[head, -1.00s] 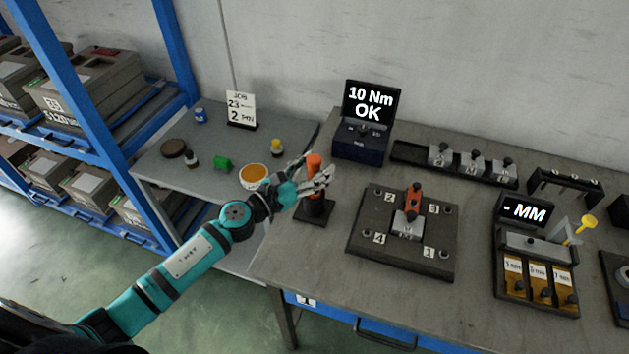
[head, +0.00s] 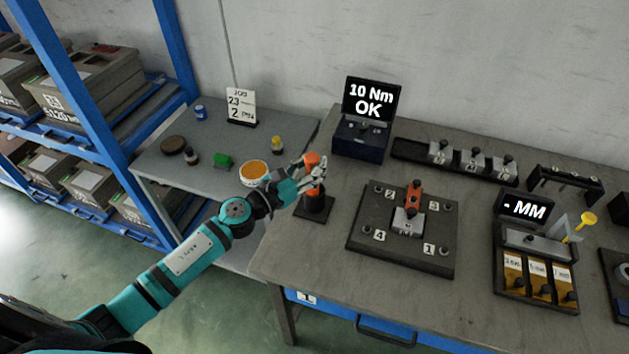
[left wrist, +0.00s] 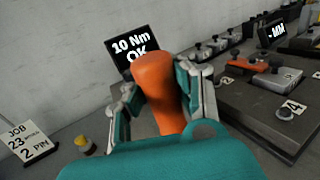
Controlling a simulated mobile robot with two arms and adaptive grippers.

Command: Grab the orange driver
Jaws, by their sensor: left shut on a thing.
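The orange driver (head: 312,160) stands upright in a black holder (head: 316,212) at the left end of the workbench. Its orange handle fills the middle of the left wrist view (left wrist: 158,85). My left gripper (head: 314,176) is shut on the handle, with one finger on each side of it in the left wrist view (left wrist: 156,98). The driver's lower part is hidden by the gripper and holder. My right gripper is not in view.
A dark plate (head: 369,245) with numbered posts and an orange-topped part lies right of the holder. Behind it stands a display (head: 370,102) reading "10 Nm OK". A side table at left holds an orange-filled bowl (head: 253,182) near my arm.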

